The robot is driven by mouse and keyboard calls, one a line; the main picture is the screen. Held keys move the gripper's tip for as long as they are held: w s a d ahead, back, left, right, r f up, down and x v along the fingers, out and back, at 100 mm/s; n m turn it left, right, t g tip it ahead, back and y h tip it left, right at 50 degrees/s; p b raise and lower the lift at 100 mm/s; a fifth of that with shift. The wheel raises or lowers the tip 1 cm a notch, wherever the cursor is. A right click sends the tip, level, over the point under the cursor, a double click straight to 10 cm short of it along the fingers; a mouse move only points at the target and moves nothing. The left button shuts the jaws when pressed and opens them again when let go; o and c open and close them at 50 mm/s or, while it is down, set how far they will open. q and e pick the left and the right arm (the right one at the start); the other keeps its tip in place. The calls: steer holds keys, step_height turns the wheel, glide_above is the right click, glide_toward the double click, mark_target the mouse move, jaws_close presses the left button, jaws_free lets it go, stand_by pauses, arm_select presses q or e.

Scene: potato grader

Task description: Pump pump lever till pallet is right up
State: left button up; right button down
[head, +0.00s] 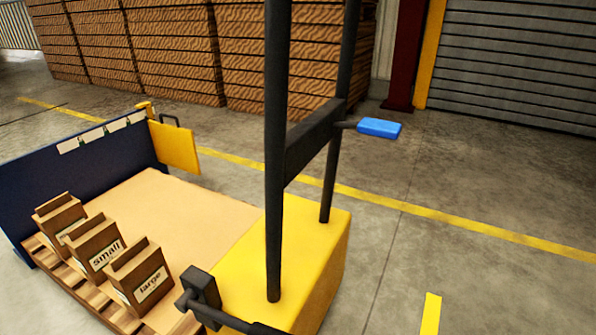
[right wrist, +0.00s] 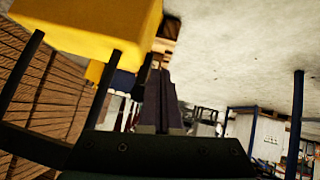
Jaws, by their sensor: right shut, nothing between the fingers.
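A blue pad (head: 379,128) on a short dark rod sticks out to the right of the black mast frame (head: 275,150); it looks like the pump lever's grip. The frame stands on a yellow body (head: 235,265). The wooden pallet (head: 85,290) is at the lower left; its height above the floor is hard to tell. My right gripper (right wrist: 161,85) shows in the right wrist view, its dark fingers together and empty. A yellow block (right wrist: 90,25) is at the upper left there.
Cartons (head: 140,275), some labelled "small" and "large", stand along the pallet. A dark blue panel (head: 75,180) and a yellow plate (head: 175,147) border a tan surface. Stacked wooden crates (head: 165,50) line the back. The floor at the right (head: 480,190) is clear.

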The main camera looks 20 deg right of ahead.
steer(key=w+r+t+y+b, duration=0.1)
steer(key=w+r+y+b, duration=0.1)
steer(key=r, duration=1)
steer(key=shift+w+a+n+t+y+b, duration=0.3)
steer(key=shift+w+n+t+b, duration=0.1)
steer(key=shift+w+b, duration=0.15)
